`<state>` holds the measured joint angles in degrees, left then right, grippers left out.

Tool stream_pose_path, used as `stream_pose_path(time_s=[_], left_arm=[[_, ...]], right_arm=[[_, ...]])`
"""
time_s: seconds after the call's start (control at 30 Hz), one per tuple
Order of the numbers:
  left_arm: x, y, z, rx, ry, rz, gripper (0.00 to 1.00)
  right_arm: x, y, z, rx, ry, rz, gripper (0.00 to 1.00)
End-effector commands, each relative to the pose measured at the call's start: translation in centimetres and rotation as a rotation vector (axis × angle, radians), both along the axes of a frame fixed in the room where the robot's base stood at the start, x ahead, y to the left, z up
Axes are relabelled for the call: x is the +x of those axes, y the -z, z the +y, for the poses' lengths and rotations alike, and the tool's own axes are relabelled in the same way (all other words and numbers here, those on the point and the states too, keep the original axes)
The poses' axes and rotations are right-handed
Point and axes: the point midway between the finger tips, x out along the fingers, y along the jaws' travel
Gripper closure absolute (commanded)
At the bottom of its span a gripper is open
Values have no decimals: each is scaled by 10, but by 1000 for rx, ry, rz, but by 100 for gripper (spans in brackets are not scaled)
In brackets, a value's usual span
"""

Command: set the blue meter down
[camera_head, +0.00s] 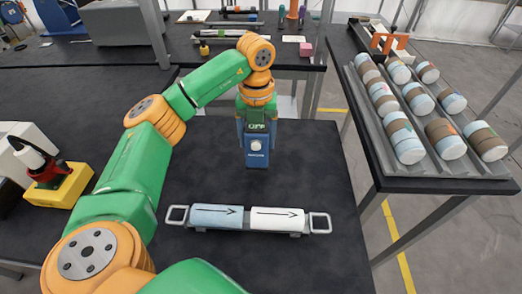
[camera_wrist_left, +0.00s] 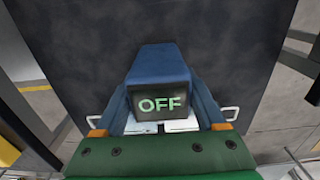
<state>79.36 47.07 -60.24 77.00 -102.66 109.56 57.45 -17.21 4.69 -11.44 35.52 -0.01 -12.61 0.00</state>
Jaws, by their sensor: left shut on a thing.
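The blue meter (camera_head: 257,158) is upright at the far part of the dark table in the head view, with a pale round knob on its front. In the left wrist view the meter (camera_wrist_left: 160,68) fills the middle, and its screen reads OFF. My left gripper (camera_head: 256,128) is shut on the meter from above, one finger on each side. I cannot tell whether the meter's base touches the table. My right gripper is not in view.
A holder with a blue-grey and a white cylinder (camera_head: 248,217) lies nearer on the dark table (camera_head: 300,170). A yellow block with a red-and-white bottle (camera_head: 45,170) stands left. A tray of several cylinders (camera_head: 372,137) is right. Table space right of the meter is clear.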

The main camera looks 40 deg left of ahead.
Motion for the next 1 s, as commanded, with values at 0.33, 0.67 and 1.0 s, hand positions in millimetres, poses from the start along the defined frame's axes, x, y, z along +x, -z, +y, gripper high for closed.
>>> stream_pose_path(time_s=[0.33,0.67,1.0], left_arm=[[8,43,-6,1,1,-2,100],[8,46,-6,1,2,0,14],[8,40,-6,0,2,-2,0]], right_arm=[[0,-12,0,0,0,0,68],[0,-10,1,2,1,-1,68],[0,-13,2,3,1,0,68]])
